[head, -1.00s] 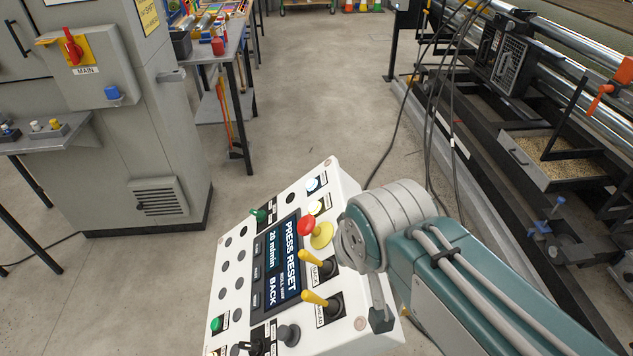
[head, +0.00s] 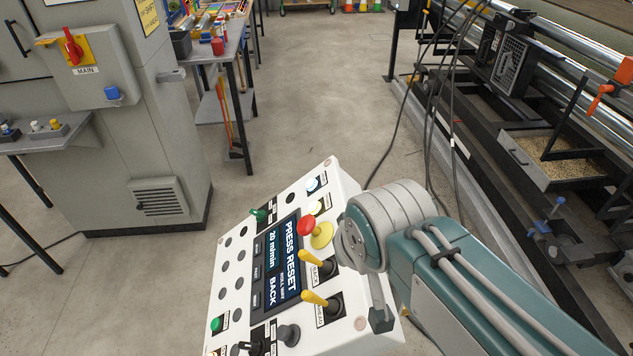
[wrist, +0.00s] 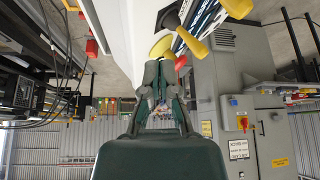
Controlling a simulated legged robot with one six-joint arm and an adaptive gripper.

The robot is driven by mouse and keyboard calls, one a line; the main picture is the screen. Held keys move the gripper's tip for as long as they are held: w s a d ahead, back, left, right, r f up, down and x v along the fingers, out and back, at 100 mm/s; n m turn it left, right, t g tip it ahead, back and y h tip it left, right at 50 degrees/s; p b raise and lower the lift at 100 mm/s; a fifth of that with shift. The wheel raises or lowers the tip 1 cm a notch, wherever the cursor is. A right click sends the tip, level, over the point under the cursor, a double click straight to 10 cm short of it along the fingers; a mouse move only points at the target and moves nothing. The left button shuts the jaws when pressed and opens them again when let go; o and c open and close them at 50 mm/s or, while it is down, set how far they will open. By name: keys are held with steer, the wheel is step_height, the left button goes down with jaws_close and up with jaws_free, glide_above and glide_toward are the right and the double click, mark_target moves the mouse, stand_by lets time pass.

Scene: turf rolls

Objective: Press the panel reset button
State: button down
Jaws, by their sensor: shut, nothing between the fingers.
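The white control panel (head: 232,262) stands tilted in the lower middle of the head view. Its screen (head: 277,262) reads PRESS RESET, 20 m/min and BACK. A blue-white lit button (head: 313,184) and a pale button (head: 316,207) sit near its upper right edge; their labels are too small to read, so I cannot tell which is reset. A green button (head: 216,324) is at the lower left. My gripper (wrist: 160,66) is shut and empty in the wrist view, its tips close to the panel's yellow-collared red mushroom button (wrist: 162,46); contact is unclear. My arm mostly hides the gripper in the head view.
The red mushroom button (head: 306,226) and two yellow levers (head: 313,299) stick up beside the screen. A grey cabinet (head: 130,150) stands left, machinery with a tray (head: 545,160) right. Black cables (head: 432,120) hang beyond the panel. The floor between is clear.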

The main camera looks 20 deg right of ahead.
mark_target(312, 185)
steer(key=shift+w, duration=0.1)
steer(key=w+n, duration=0.1)
steer(key=w, duration=0.1)
steer(key=w+n+h, duration=0.1)
steer(key=w, duration=0.1)
steer(key=w+d+r+n+h, duration=0.1)
steer(key=w, duration=0.1)
steer(key=shift+w+d, duration=0.1)
steer(key=shift+w, duration=0.2)
steer(key=w+a+n+t+h, duration=0.1)
steer(key=w+a+n+h, duration=0.1)
steer(key=w, duration=0.8)
steer(key=w+a+f+n+t+h, duration=0.1)
steer(key=w+a+n, duration=0.4)
steer(key=w, duration=0.6)
steer(key=shift+f+n+t+h, duration=0.25)
steer(key=shift+n+h, duration=0.35)
steer(key=shift+n, duration=0.6)
steer(key=shift+d, duration=0.1)
steer(key=d+f, duration=0.1)
steer(key=f, duration=0.1)
steer(key=d+f, duration=0.2)
steer(key=s+d+f, duration=0.1)
steer(key=d+f, duration=0.1)
steer(key=shift+s+d+f, duration=0.1)
steer(key=shift+d+f, duration=0.15)
steer(key=shift+f, duration=0.05)
